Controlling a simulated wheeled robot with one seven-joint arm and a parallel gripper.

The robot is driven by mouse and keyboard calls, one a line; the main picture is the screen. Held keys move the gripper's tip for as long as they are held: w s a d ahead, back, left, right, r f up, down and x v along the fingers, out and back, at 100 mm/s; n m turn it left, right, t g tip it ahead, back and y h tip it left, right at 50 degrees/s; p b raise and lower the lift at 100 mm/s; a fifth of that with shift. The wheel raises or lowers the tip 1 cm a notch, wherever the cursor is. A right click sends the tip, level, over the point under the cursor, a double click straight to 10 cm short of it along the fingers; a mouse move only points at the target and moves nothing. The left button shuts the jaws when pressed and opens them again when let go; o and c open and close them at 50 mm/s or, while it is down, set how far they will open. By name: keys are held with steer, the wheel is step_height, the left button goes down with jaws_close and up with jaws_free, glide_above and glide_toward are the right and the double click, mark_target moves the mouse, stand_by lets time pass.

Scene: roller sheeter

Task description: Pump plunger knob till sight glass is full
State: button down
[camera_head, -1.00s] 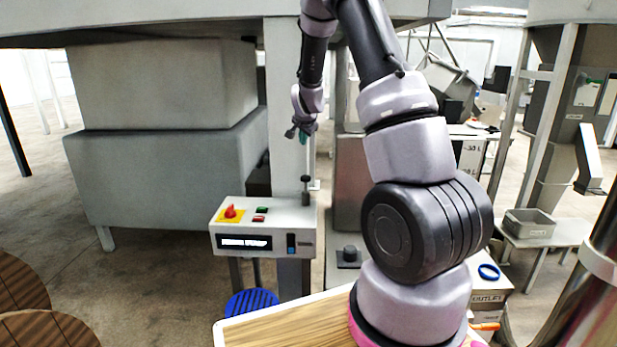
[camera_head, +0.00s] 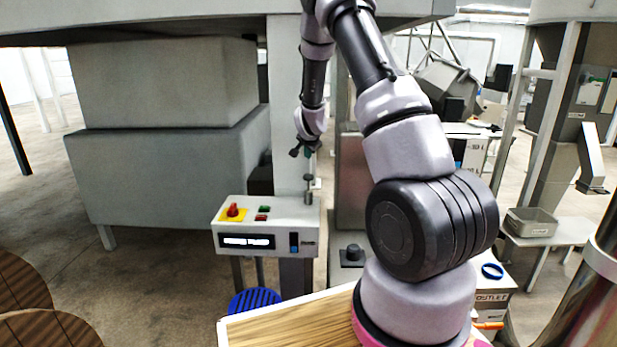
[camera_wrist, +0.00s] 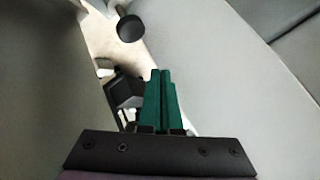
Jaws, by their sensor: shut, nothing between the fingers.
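The plunger knob (camera_head: 308,178) is a small dark cap on a thin stem, upright on top of the light grey control box (camera_head: 229,213). In the wrist view, a dark round knob (camera_wrist: 130,28) stands beyond my fingertips, up and to the left, apart from them. My gripper (camera_head: 307,151) is above the plunger knob in the head view, a small gap apart. Its green fingers (camera_wrist: 162,74) are shut together and empty. A narrow dark window with blue at its lower end (camera_head: 294,243), perhaps the sight glass, is on the box's front; its exact level is too small to read.
The box also carries a red knob on a yellow plate (camera_head: 233,210), green and red buttons and a display (camera_head: 246,241). A grey column (camera_head: 287,110) rises behind it. Large grey housings (camera_head: 165,150) stand left. A wooden-topped surface (camera_head: 290,322) is in front.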

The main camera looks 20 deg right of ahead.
mark_target(308, 177)
steer(key=shift+f, duration=2.5)
steer(key=shift+f, duration=0.1)
steer(key=shift+f, duration=0.3)
steer(key=shift+f, duration=1.95)
stand_by(1.5)
stand_by(0.3)
steer(key=shift+r, duration=2.35)
